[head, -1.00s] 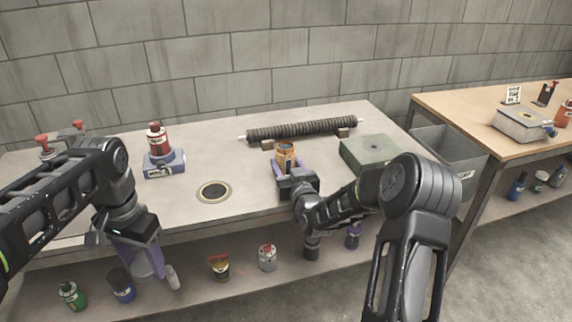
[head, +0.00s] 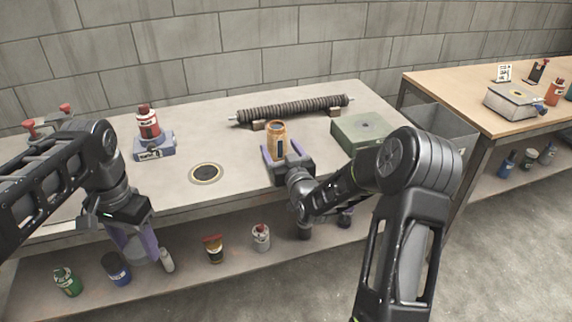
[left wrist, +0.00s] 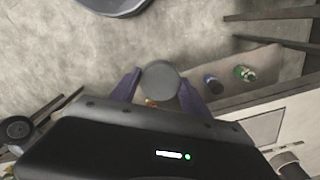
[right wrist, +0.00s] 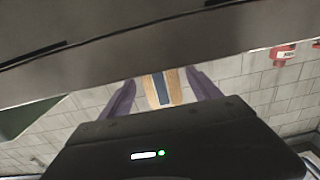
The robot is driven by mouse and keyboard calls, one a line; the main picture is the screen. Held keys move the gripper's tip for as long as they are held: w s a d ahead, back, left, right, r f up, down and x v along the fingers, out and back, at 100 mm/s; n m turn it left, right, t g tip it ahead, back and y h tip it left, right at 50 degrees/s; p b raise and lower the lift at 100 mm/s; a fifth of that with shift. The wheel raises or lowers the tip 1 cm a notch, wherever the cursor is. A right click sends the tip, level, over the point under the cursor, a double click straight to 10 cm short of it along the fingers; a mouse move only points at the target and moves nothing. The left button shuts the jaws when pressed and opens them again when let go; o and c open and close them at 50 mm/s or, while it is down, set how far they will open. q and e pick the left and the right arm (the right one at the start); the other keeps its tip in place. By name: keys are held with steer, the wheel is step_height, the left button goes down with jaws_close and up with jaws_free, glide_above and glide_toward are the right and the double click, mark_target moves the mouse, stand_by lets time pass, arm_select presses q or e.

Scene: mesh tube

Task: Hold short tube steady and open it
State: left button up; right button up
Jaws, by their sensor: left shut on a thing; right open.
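The short orange tube (head: 278,137) with a dark label stands upright on the grey workbench (head: 228,133). My right gripper (head: 282,149) is open, with its purple fingers on either side of the tube. In the right wrist view the tube (right wrist: 163,88) shows between the fingers, with a gap on each side. My left gripper (head: 136,247) is low, in front of the bench edge, and shut on a round grey piece (left wrist: 160,80). I cannot tell whether that piece is a lid.
A dark ribbed roll (head: 290,111) lies on supports at the back. A green box (head: 362,131) is right of the tube. A red bottle (head: 147,122) stands on a blue-grey base at left. A ring (head: 206,173) lies on the bench. Several bottles stand on the lower shelf.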

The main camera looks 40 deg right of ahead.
arm_select(q)
steer(key=shift+f+b, duration=0.3)
steer(key=shift+f, duration=0.1)
arm_select(e)
steer(key=v, duration=0.9)
arm_select(q)
steer(key=shift+s, duration=0.1)
arm_select(e)
steer(key=shift+s+a, duration=0.1)
steer(key=shift+s, duration=0.1)
